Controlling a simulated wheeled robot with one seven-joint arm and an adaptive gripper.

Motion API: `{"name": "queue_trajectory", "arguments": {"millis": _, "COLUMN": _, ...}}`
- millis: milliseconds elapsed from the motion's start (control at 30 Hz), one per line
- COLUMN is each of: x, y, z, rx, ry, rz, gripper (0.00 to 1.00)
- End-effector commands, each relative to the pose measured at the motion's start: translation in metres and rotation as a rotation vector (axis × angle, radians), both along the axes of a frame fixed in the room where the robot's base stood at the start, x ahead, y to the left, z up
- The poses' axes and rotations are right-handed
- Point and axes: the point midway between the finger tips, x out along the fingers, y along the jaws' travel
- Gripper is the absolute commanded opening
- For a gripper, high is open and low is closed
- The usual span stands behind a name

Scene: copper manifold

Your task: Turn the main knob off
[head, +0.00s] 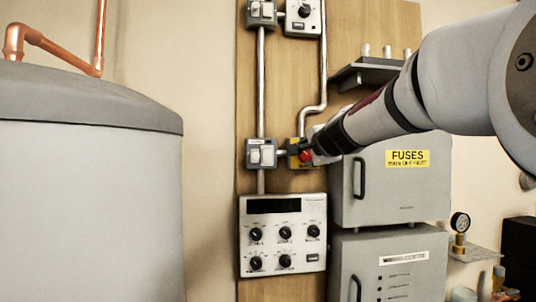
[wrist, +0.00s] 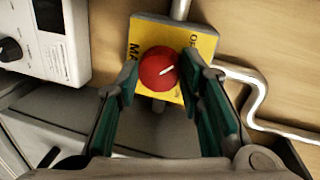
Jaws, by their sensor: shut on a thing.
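The main knob is a round red knob (wrist: 158,70) with a white pointer line, mounted on a yellow plate (wrist: 203,43). The lettering on the plate is partly covered; "MA" shows on its left side. In the wrist view the pointer line slants up and to the right. My gripper (wrist: 160,72) has its two green-padded fingers on either side of the knob and is shut on it.
A grey switch box (head: 261,154) sits just left of the plate. A control panel with several black knobs (head: 284,234) is below. A grey fuse cabinet (head: 385,185) stands close under my arm. Metal conduit (wrist: 255,100) runs along the wooden board.

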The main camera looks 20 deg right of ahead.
Motion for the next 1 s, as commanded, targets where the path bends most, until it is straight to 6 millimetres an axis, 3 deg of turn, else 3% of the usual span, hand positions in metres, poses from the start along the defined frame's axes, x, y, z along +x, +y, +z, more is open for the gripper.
{"name": "queue_trajectory", "arguments": {"millis": 133, "x": 0.000, "y": 0.001, "z": 0.001, "rx": -0.001, "ry": -0.003, "rz": 0.001, "gripper": 0.07}}
{"name": "queue_trajectory", "arguments": {"millis": 167, "x": 0.000, "y": 0.001, "z": 0.001, "rx": -0.001, "ry": -0.003, "rz": 0.001, "gripper": 0.39}}
{"name": "queue_trajectory", "arguments": {"millis": 233, "x": 0.000, "y": 0.001, "z": 0.001, "rx": 0.000, "ry": -0.002, "rz": 0.000, "gripper": 0.55}}
{"name": "queue_trajectory", "arguments": {"millis": 667, "x": -0.006, "y": 0.001, "z": 0.002, "rx": 0.002, "ry": -0.002, "rz": 0.000, "gripper": 0.55}}
{"name": "queue_trajectory", "arguments": {"millis": 1000, "x": -0.064, "y": 0.013, "z": 0.014, "rx": -0.001, "ry": -0.004, "rz": -0.001, "gripper": 0.55}}
